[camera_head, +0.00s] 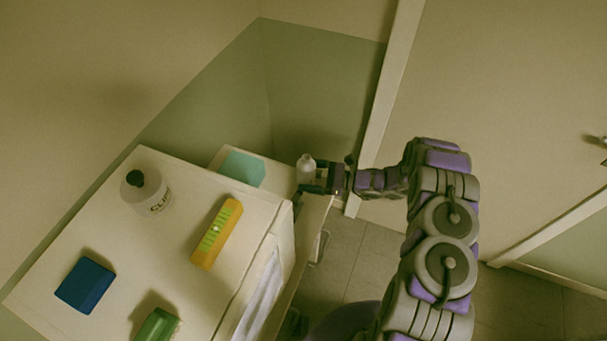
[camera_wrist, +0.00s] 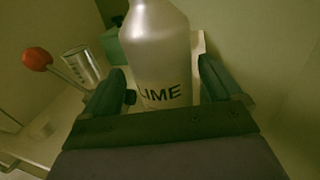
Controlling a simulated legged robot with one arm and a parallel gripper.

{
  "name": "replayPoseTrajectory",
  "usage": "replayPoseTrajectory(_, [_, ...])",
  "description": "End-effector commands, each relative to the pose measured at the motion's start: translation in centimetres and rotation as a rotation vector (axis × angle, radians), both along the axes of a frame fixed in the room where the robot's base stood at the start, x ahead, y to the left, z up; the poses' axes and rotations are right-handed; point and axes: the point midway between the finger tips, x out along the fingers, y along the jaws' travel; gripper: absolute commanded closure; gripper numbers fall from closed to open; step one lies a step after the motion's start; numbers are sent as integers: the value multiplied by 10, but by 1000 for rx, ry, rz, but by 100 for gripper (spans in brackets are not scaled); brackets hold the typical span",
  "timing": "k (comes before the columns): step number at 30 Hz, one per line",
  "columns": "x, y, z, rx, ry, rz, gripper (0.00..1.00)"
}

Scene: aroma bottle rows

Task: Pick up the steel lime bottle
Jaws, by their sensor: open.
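The steel lime bottle (camera_wrist: 158,50) is silvery, with dark lettering on its front. It stands upright in the middle of the wrist view, with its top cut off by the frame edge. In the head view the lime bottle (camera_head: 306,167) is small, at the far end of the lower surface. My gripper (camera_wrist: 165,92) is open, with one dark finger on each side of the bottle's lower part. Gaps seem to show between the fingers and the bottle. In the head view my gripper (camera_head: 318,178) reaches the bottle from the right.
A white cabinet top (camera_head: 190,215) holds a white bottle with a black cap (camera_head: 150,192), a yellow box (camera_head: 216,234), a blue block (camera_head: 85,285) and a green block (camera_head: 158,326). A teal block (camera_head: 243,169) lies left of the lime bottle. A red ball-tipped stick (camera_wrist: 38,60) leans near a metal cup (camera_wrist: 80,66).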

Motion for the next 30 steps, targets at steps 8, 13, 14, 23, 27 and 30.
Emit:
replayPoseTrajectory(8, [7,34,1,-1,2,1,8])
replayPoseTrajectory(13, [8,39,2,-2,1,-1,8])
replayPoseTrajectory(14, [8,39,2,-2,1,-1,8])
replayPoseTrajectory(23, [8,37,2,0,1,0,28])
replayPoseTrajectory(27, [8,36,2,1,1,0,42])
replayPoseTrajectory(30, [8,37,2,0,1,0,51])
